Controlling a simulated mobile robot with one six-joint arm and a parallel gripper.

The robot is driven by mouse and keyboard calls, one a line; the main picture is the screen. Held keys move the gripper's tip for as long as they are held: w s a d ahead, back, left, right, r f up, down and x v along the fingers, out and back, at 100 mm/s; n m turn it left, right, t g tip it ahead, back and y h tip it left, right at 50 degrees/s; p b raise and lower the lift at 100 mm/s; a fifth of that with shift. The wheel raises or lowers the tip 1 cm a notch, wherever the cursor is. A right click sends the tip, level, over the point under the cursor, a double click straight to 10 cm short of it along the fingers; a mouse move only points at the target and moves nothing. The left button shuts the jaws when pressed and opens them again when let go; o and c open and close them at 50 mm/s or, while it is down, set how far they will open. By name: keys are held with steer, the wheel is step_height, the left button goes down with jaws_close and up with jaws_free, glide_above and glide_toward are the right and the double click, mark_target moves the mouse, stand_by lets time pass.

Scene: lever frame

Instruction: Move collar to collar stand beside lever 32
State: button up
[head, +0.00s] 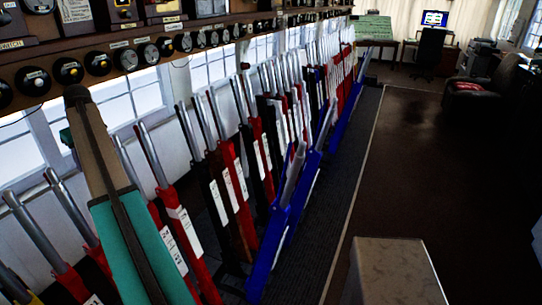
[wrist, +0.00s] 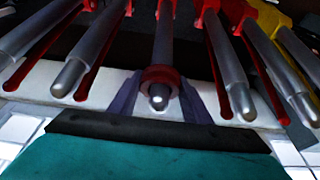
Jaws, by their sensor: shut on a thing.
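In the wrist view a red ring, the collar (wrist: 159,73), sits at the end of a grey metal lever handle (wrist: 158,97). The rounded handle tip shows through the ring, so the collar appears to be around the lever. My gripper (wrist: 159,82) is shut on the collar, with a purple-grey finger on each side. In the head view my teal arm link covers part of the near levers, and I cannot make out the gripper or collar. Lever numbers are too small to read, so I cannot tell which is lever 32. I cannot make out a collar stand.
A long row of red, black and blue levers (head: 228,170) runs away from me. Neighbouring lever handles (wrist: 228,75) stand close on both sides of the gripper. A shelf (head: 115,65) with round knobs hangs above. The dark floor (head: 440,160) at right is open.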

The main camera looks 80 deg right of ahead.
steer(key=shift+r, duration=0.2)
steer(key=shift+w+d+r+p, duration=0.1)
steer(key=shift+w+r+p, duration=0.15)
steer(key=shift+r+p, duration=0.75)
steer(key=shift+w+d+r+p, duration=0.1)
steer(key=shift+w+r+p, duration=0.15)
steer(key=shift+r, duration=1.4)
steer(key=shift+w+d+r+p, duration=0.1)
steer(key=shift+w+r+p, duration=0.15)
steer(key=shift+r+p, duration=0.75)
steer(key=shift+r+b, duration=0.35)
steer(key=shift+a, duration=0.1)
